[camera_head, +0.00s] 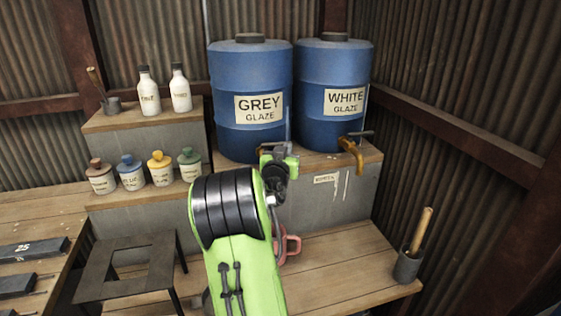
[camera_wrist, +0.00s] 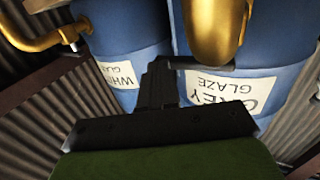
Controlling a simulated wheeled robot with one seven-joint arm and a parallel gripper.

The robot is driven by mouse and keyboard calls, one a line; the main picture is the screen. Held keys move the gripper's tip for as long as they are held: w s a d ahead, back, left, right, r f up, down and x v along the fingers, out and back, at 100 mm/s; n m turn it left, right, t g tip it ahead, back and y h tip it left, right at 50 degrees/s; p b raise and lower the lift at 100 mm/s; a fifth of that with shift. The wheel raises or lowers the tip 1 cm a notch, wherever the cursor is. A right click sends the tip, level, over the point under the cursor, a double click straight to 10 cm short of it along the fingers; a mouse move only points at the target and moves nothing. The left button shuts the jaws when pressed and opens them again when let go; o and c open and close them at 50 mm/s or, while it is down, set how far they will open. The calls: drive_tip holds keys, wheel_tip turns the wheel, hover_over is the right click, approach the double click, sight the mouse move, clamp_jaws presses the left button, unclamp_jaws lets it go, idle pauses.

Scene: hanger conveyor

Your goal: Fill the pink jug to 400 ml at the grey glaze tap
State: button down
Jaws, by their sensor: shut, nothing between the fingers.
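The blue drum labelled GREY GLAZE (camera_head: 250,80) stands on the raised bench. Its brass tap (camera_wrist: 215,28) is close up in the upside-down wrist view, but my arm hides it in the head view. The tap's dark handle (camera_wrist: 205,63) lies right by my fingertips; I cannot tell whether they touch. My gripper (camera_head: 277,153) is shut and empty in front of that drum, and its dark fingers show in the wrist view (camera_wrist: 158,80). The pink jug (camera_head: 292,244) stands on the lower bench below, mostly hidden behind my arm. Its fill level is not visible.
The WHITE GLAZE drum (camera_head: 333,80) and its brass tap (camera_head: 353,152) are to the right. A grey pot with a wooden-handled tool (camera_head: 408,266) stands at the lower bench's right end. Bottles and small jars (camera_head: 131,173) are left; a dark stool (camera_head: 128,262) stands front left.

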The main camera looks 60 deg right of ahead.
drive_tip(key=shift+d+b, duration=0.5)
drive_tip(key=shift+r, duration=0.1)
idle(0.4)
